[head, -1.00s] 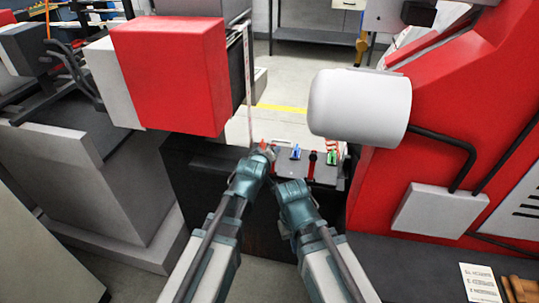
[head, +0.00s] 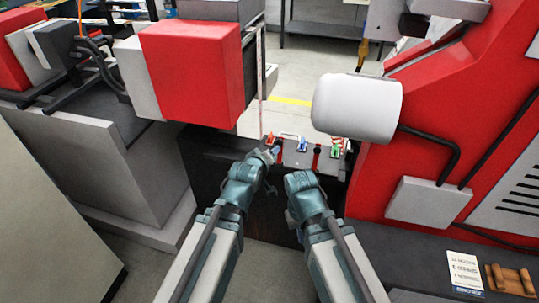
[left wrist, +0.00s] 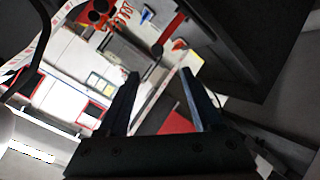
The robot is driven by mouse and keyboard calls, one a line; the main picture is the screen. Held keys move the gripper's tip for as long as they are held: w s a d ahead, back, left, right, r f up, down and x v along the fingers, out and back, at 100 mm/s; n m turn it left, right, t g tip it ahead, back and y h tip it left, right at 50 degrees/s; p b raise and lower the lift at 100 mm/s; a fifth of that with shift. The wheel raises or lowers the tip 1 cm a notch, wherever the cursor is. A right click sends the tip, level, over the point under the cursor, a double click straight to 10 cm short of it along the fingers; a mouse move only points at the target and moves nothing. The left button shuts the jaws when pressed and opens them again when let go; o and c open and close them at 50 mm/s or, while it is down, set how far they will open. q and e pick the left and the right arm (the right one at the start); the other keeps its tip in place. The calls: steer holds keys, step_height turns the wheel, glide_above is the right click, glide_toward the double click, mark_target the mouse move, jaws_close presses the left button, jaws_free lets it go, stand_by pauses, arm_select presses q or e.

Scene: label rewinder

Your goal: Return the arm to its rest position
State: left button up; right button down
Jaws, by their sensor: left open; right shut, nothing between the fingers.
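The two hands are close together but apart.
A red block (head: 192,72) overhangs on the left. A white roller (head: 357,106) juts from the red machine (head: 450,105) on the right. A dark ledge with a label card (head: 464,271) lies at lower right.

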arm_select(q)
steer(key=shift+w, duration=0.1)
steer(key=shift+f, duration=0.1)
steer(key=s+f+m+g+y+p, duration=0.1)
steer(key=s+f+m+g, duration=0.1)
steer(key=s, duration=0.5)
steer(key=s+f+m+g+y+p, duration=0.1)
steer(key=s+f+m+g, duration=0.2)
steer(key=s+m+g, duration=0.2)
steer(key=s+f+m+g+y+p, duration=0.1)
steer(key=s+f+m+g, duration=0.1)
steer(key=s+g, duration=0.3)
steer(key=s+m, duration=0.1)
steer(key=s, duration=0.3)
steer(key=shift+a+f+m+y, duration=0.3)
steer(key=shift+f+y, duration=0.05)
steer(key=shift+y, duration=0.05)
